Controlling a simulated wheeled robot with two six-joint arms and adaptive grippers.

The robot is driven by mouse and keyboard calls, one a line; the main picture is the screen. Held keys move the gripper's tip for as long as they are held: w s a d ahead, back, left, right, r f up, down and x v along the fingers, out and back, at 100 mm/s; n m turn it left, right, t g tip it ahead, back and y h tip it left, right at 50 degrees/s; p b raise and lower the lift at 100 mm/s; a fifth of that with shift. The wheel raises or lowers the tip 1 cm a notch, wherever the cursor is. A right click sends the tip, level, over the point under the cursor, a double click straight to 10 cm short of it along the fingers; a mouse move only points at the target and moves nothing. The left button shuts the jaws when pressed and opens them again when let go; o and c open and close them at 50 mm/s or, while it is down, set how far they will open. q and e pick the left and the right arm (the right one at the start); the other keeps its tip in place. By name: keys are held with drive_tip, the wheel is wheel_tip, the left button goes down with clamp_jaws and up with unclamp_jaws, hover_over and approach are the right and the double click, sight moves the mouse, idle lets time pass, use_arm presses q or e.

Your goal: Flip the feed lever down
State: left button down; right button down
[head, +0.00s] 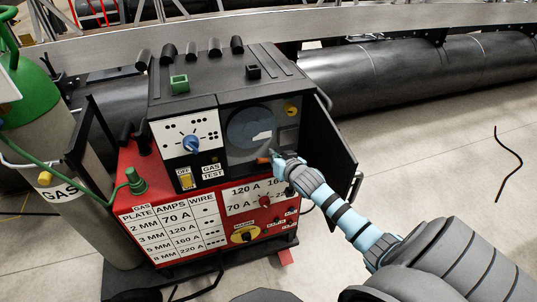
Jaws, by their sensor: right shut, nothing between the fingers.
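The welding machine (172,104) stands in the middle, a black upper unit on a red lower cabinet. My right arm comes in from the lower right, and my right gripper (272,157) is at the front panel, below the round dark window (250,127). Its fingers look shut, with nothing seen between them. A small orange-red piece (262,160) shows right at the fingertips; it may be the feed lever, but its position is partly hidden and I cannot tell whether the fingers touch it. My left gripper is not in view.
A blue knob (191,144) and a yellow switch (185,180) are on the left panel. A black door (329,150) stands open at the right. A green-topped gas cylinder (30,110) stands at left. Large dark pipes (400,75) lie behind. The floor at right is mostly clear.

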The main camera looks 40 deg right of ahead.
drive_tip(key=b+x, duration=0.1)
drive_tip(key=x, duration=0.4)
drive_tip(key=shift+w+a+f+b, duration=0.1)
drive_tip(key=shift+w+f+b, duration=0.05)
drive_tip(key=shift+b, duration=0.15)
drive_tip(key=shift+a+f, duration=0.25)
drive_tip(key=shift+f, duration=0.25)
drive_tip(key=shift+a+f+p, duration=0.2)
drive_tip(key=shift+p, duration=0.25)
drive_tip(key=shift+f, duration=0.1)
